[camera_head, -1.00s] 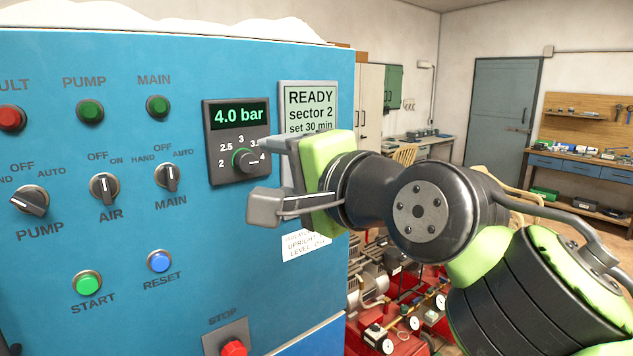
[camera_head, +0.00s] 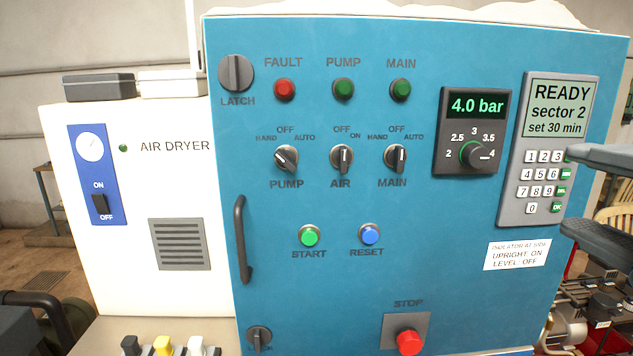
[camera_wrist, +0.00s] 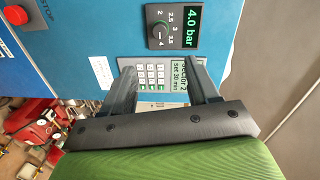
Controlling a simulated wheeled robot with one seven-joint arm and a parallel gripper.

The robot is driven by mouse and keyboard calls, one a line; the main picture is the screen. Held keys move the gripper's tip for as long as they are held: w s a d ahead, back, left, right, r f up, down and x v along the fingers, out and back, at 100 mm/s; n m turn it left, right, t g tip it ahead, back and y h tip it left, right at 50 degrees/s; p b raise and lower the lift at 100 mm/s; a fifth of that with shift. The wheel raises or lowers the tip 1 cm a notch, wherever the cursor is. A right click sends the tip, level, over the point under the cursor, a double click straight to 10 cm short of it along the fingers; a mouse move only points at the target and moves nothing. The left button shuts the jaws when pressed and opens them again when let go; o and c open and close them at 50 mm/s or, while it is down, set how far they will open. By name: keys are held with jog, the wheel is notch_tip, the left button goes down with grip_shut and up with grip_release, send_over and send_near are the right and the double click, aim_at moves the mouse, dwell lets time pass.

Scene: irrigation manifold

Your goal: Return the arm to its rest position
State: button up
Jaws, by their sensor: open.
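My gripper (camera_head: 567,189) shows at the right edge of the head view, its two dark fingers apart and empty. They stand in front of the right edge of the keypad panel (camera_head: 508,150). Most of my arm is outside that view. In the wrist view, my gripper (camera_wrist: 157,68) is open with the keypad (camera_wrist: 150,76) between its fingers. I cannot tell the exact gap to the panel. The keypad screen reads READY, sector 2, set 30 min.
The blue cabinet (camera_head: 300,205) carries a pressure dial (camera_head: 478,154) at 4.0 bar, selector switches, and a red stop button (camera_head: 410,342). A door handle (camera_head: 242,240) sticks out. A white air dryer (camera_head: 130,260) stands left. Red machinery (camera_wrist: 35,122) lies beyond the cabinet.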

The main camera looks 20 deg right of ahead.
jog(key=w+a+f+n+g+y, duration=0.2)
jog(key=w+a+f+n, duration=0.25)
jog(key=f, duration=0.35)
jog(key=w+a+f+n+g+y, duration=0.25)
jog(key=a+f+n, duration=0.2)
jog(key=f, duration=0.25)
jog(key=s+a+f+n+g, duration=0.1)
jog(key=a+f+n+g, duration=0.2)
jog(key=f, duration=0.6)
jog(key=s+a+f+n+g, duration=0.2)
jog(key=a+f+n+g, duration=0.1)
jog(key=f+n, duration=0.4)
notch_tip(320, 180, down, 3)
jog(key=shift+a+f+n, duration=0.2)
jog(key=shift+a+n, duration=0.1)
jog(key=shift+a, duration=0.05)
